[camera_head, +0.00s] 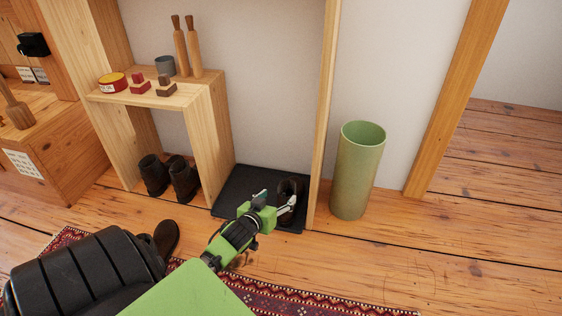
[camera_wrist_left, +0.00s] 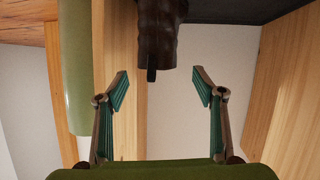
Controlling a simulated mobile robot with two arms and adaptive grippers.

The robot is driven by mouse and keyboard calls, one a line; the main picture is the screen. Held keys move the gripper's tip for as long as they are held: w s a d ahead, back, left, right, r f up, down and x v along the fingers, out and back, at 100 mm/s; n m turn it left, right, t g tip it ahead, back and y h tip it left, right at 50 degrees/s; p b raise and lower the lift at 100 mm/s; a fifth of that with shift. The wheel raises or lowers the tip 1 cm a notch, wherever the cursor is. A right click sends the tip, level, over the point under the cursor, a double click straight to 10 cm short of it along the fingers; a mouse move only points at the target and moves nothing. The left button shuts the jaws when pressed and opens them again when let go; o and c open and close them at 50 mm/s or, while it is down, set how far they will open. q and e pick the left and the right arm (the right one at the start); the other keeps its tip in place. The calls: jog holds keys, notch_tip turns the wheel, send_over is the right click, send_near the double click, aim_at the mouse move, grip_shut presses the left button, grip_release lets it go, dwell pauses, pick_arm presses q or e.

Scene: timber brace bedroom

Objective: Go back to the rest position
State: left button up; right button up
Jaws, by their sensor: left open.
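My left gripper (camera_head: 280,203) is open, low over the black mat (camera_head: 240,185) beneath the wooden frame. A dark brown boot (camera_head: 291,192) stands on the mat, just past the gripper's fingers, which hide part of it. In the left wrist view the two fingers (camera_wrist_left: 163,88) are spread apart with nothing between their tips. The boot (camera_wrist_left: 160,35) shows there at the top, beyond the tips, with a dark tab hanging toward the gap. I cannot tell if a finger touches it. My right gripper is not in view.
A green cylinder bin (camera_head: 356,175) stands right of the wooden post (camera_head: 324,120). Dark boots (camera_head: 182,180) stand under the small shelf (camera_head: 205,100), which carries several small items. A brown shoe (camera_head: 166,238) lies near the patterned rug (camera_head: 300,302). Floor at right is clear.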

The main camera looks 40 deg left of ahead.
pick_arm(q)
jog(key=shift+s+d+r, duration=0.1)
jog(key=shift+s, duration=0.2)
dwell(0.4)
